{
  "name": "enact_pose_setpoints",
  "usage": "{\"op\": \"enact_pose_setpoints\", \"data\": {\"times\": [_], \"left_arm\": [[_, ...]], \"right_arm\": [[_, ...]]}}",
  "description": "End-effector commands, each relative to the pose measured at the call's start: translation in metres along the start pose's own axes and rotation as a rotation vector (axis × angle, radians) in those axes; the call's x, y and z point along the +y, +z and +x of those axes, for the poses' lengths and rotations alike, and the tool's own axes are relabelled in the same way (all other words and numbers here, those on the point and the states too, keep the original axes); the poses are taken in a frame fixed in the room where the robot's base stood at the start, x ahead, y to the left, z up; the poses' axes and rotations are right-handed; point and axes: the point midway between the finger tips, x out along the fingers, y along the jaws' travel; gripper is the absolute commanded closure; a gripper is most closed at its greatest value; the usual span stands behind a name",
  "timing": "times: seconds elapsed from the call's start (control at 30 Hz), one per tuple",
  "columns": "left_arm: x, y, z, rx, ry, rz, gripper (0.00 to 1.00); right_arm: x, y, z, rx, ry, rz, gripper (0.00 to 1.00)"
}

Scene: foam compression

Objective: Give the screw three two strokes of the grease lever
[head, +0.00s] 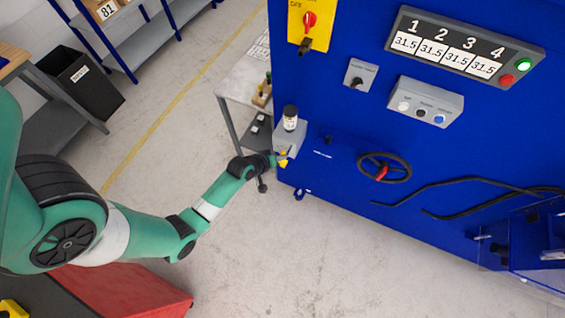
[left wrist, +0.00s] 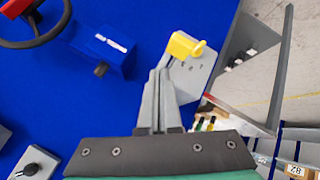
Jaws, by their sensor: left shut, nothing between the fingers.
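The grease unit is a grey box (head: 289,140) on the left edge of the blue machine, with a dark-capped jar (head: 290,118) on top. Its yellow lever (head: 284,161) is low on the box; the yellow lever end (left wrist: 186,46) also shows in the left wrist view, in front of the grey box (left wrist: 193,72). My left gripper (head: 275,159) is shut and empty, its fingertips (left wrist: 160,74) right beside the yellow lever. I cannot tell whether they touch it. A grey selector plate with a black knob (head: 357,82) is on the panel. My right gripper is out of view.
A display (head: 465,46) shows 31.5 under each of its numbers, with green and red buttons. A button box (head: 425,103), handwheel (head: 384,167) and black cables (head: 450,190) are on the blue machine. A grey side table (head: 243,87) stands left of it. Floor below is clear.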

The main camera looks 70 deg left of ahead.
Motion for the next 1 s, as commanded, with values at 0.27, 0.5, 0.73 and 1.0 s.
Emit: {"op": "enact_pose_setpoints", "data": {"times": [0.27, 0.5, 0.73, 1.0], "left_arm": [[-0.0089, 0.0089, 0.0126, 0.0, 0.0, 0.0, 1.0], [-0.0084, 0.0084, 0.012, 0.0, 0.0, 0.0, 1.0], [-0.0084, 0.0084, 0.012, 0.0, 0.0, 0.0, 1.0], [-0.0085, 0.0085, 0.012, 0.0, 0.0, 0.0, 1.0]], "right_arm": [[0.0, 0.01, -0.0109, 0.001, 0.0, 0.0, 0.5], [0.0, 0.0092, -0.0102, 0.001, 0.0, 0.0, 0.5], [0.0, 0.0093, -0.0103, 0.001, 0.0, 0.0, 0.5], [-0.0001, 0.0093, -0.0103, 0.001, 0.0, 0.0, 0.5]]}}
